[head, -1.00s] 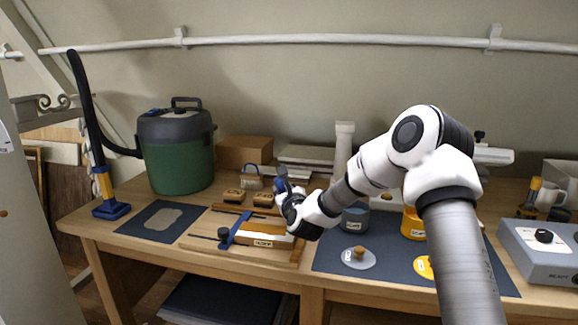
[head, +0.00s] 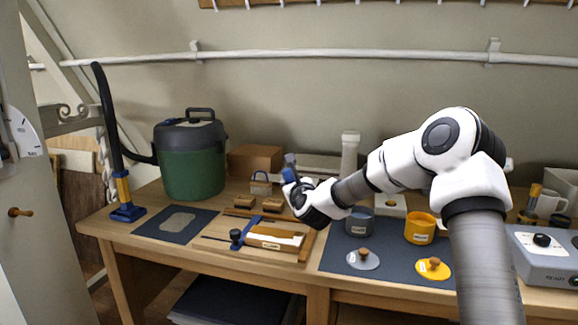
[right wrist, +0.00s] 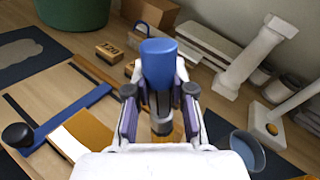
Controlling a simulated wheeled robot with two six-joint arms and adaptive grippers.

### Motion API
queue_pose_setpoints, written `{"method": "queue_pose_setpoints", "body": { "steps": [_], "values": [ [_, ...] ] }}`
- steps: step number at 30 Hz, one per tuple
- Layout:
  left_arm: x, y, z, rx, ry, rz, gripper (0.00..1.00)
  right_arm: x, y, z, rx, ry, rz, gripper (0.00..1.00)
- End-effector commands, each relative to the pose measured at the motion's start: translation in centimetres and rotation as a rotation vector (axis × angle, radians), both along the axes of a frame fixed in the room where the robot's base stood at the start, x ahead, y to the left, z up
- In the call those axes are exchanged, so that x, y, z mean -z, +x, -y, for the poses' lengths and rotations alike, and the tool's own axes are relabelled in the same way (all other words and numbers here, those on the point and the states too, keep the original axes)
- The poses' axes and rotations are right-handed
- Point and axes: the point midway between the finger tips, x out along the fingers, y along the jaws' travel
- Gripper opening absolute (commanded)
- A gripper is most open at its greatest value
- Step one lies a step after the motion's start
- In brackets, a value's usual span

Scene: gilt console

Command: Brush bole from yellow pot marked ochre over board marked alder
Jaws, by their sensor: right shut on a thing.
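The board marked alder (head: 268,246) lies on the bench left of my right gripper, with a pale face and a brown area along it. It shows partly in the right wrist view (right wrist: 66,142). My right gripper (head: 291,178) is shut on a blue-handled brush (right wrist: 158,66), held upright above the bench near the board's right end. The bristles are hidden. The yellow pot (head: 419,229) stands uncovered on the dark mat to the right; its label is too small to read. Its yellow lid (head: 433,269) lies in front. My left gripper is out of view.
A blue-grey pot (head: 359,222) stands left of the yellow pot, its grey lid (head: 363,261) in front. A blue clamp (head: 237,240) is at the board's left. Small wooden blocks (head: 273,205) lie behind. A green vacuum (head: 192,165) stands at back left.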

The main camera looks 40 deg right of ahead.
Motion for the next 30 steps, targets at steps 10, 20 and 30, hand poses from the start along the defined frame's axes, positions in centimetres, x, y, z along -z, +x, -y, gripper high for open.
{"method": "queue_pose_setpoints", "body": {
  "steps": [10,20,30],
  "values": [
    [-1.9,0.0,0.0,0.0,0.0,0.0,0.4,-3.2,0.0,0.7,0.005,0.0,-0.002,0.0],
    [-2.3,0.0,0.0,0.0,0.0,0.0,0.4,-4.3,0.0,1.0,0.007,0.001,-0.003,0.0],
    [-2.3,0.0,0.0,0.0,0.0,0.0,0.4,-4.3,0.0,1.0,0.007,0.001,-0.003,0.0]
  ]
}}
